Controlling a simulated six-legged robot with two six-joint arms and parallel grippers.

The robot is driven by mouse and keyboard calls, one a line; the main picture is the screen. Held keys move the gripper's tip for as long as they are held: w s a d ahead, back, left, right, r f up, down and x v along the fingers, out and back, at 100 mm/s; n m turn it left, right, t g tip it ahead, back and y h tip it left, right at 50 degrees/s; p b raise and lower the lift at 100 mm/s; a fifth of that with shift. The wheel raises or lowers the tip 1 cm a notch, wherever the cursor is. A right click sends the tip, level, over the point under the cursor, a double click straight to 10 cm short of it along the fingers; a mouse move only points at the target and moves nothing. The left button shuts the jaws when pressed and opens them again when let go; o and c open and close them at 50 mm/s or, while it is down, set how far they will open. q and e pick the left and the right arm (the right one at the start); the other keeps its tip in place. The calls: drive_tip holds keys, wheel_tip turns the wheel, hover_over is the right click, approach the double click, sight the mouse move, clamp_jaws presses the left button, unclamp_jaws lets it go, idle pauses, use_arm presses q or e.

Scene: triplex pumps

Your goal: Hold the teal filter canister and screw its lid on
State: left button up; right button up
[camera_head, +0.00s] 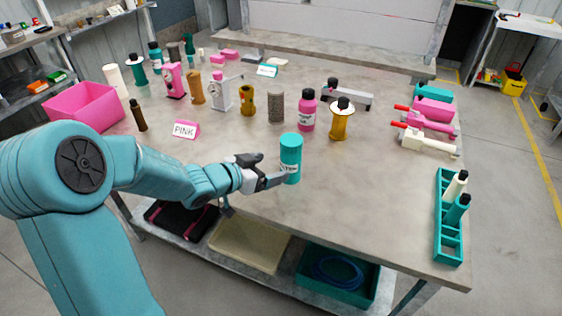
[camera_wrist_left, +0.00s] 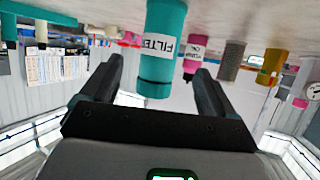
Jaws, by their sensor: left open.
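The teal filter canister (camera_head: 291,168) stands upright near the front middle of the table, with a white label on its side. It also shows in the left wrist view (camera_wrist_left: 165,22), upside down, labelled FILTER. A teal lid (camera_head: 291,142) appears to sit on its top, with a thin dark seam below it in the wrist view; how tight it is cannot be told. My left gripper (camera_head: 274,171) is open at the canister's left side. In the wrist view the canister shows between its two spread fingers, with gaps on both sides. My right gripper is not in view.
Behind the canister stand a pink bottle (camera_head: 307,113), a yellow spool-like part (camera_head: 341,122) and a grey cylinder (camera_head: 276,107). A teal rack (camera_head: 447,240) with bottles is at the right edge. A pink bin (camera_head: 88,108) is at the left.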

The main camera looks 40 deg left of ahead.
use_arm(q)
drive_tip(key=v, duration=0.2)
drive_tip(key=shift+s, duration=0.3)
idle(0.5)
